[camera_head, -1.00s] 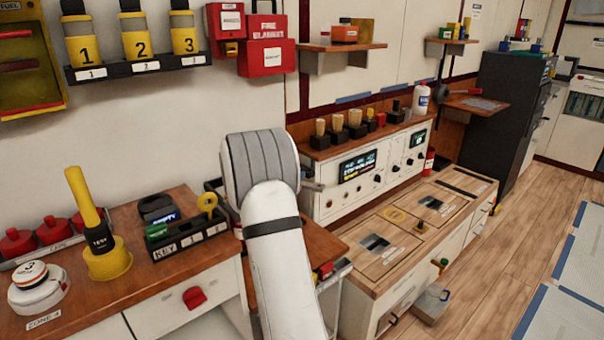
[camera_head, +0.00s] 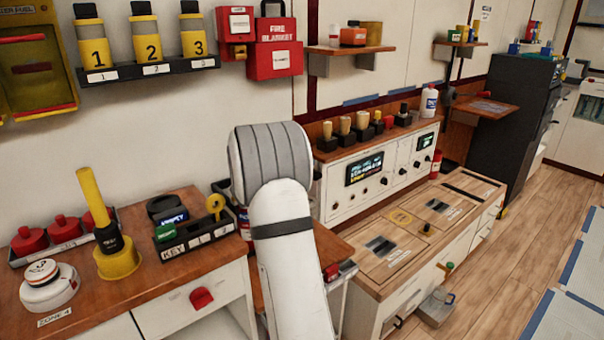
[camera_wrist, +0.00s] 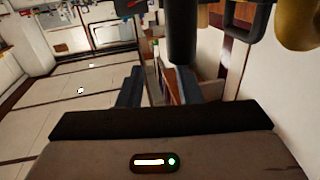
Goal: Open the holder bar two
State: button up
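A black wall rack (camera_head: 150,73) at the upper left of the head view holds three yellow and black cylinders above labels 1, 2 and 3. Cylinder two (camera_head: 152,46) is upright in the middle. I cannot make out a separate bar on its holder. My gripper is hidden behind my white arm in the head view. In the wrist view my gripper (camera_wrist: 158,82) shows two dark fingers apart, with nothing seen held. A dark cylinder (camera_wrist: 182,35) hangs close beyond the right finger; whether they touch is unclear. A yellow rounded thing (camera_wrist: 298,25) is at the top right.
Below the rack, a wooden counter (camera_head: 135,262) carries a yellow post (camera_head: 100,215), red knobs and a key holder (camera_head: 190,240). Red fire blanket boxes (camera_head: 273,50) hang right of the rack. A control panel (camera_head: 375,172) stands right of my arm.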

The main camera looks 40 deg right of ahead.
notch_tip(320, 180, up, 5)
jog(key=shift+w+p, duration=0.1)
jog(key=shift+p, duration=0.25)
dwell(0.3)
